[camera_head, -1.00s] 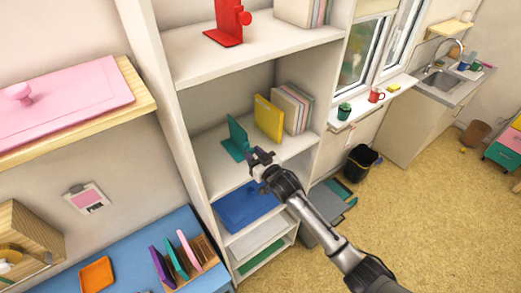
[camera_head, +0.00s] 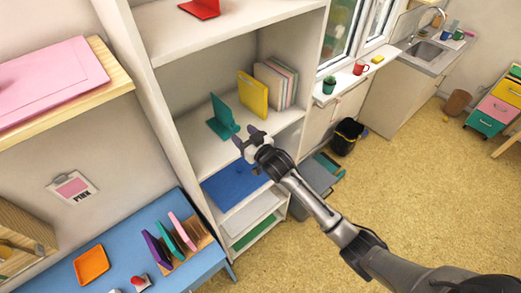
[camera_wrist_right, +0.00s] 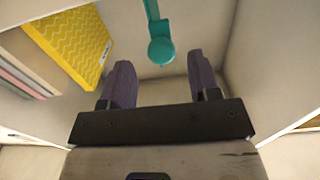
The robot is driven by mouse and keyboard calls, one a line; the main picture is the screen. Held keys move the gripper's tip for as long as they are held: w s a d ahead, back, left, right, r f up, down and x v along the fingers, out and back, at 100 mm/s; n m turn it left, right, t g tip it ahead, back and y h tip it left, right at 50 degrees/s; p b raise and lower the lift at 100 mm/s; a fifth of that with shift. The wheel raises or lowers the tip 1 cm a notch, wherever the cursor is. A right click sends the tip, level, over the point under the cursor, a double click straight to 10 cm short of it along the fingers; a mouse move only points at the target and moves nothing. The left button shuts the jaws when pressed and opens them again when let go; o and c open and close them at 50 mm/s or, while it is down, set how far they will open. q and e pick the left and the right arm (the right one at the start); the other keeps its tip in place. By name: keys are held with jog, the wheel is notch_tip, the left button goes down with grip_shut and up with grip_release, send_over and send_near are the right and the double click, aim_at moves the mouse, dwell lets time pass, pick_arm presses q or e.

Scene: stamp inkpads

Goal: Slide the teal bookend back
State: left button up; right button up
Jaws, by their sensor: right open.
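The teal bookend (camera_head: 222,117) stands on the middle shelf of the white bookcase, left of the yellow book, with a gap between them. In the right wrist view its round knob (camera_wrist_right: 161,51) shows ahead of my fingers, roughly in line with the space between them. My right gripper (camera_head: 247,140) is open and empty at the front of that shelf, just in front of the bookend's knob. It also shows in the right wrist view (camera_wrist_right: 163,84), with two purple fingers apart. Contact with the knob does not show. My left gripper is not in view.
A yellow book (camera_head: 253,95) and several pale books (camera_head: 277,83) stand right of the bookend. The shelf above (camera_head: 230,35) holds a red bookend (camera_head: 201,9). A blue item (camera_head: 235,184) lies on the shelf below. A blue table (camera_head: 120,255) stands at lower left.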

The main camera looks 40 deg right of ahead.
jog(key=s+b, duration=0.2)
jog(key=s, duration=0.9)
jog(key=shift+s+d, duration=0.25)
jog(key=shift+d, duration=0.05)
